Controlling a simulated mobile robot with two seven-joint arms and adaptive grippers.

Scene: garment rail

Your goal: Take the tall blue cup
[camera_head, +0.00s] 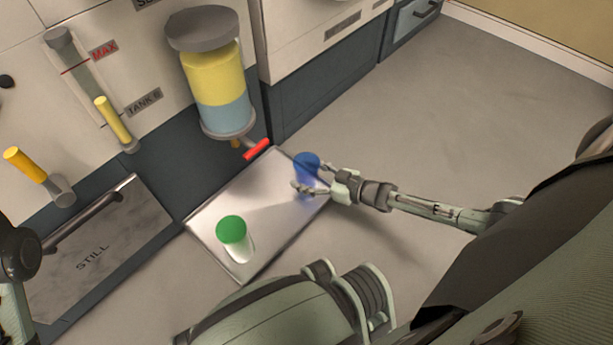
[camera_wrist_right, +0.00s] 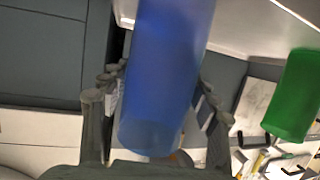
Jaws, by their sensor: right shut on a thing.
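The tall blue cup (camera_head: 306,162) is at the right part of the metal tray in the head view, upright or nearly so. My right gripper (camera_head: 311,187) comes in from the right and is shut on it. In the right wrist view the blue cup (camera_wrist_right: 165,75) fills the middle, between the two fingers of my right gripper (camera_wrist_right: 158,105). I cannot tell whether its base touches the tray. My left gripper is not in view.
A tank (camera_head: 215,85) with a red-handled tap (camera_head: 257,149) hangs above the tray's back edge. A panel marked STILL (camera_head: 120,235) lies left. Floor to the right is clear.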

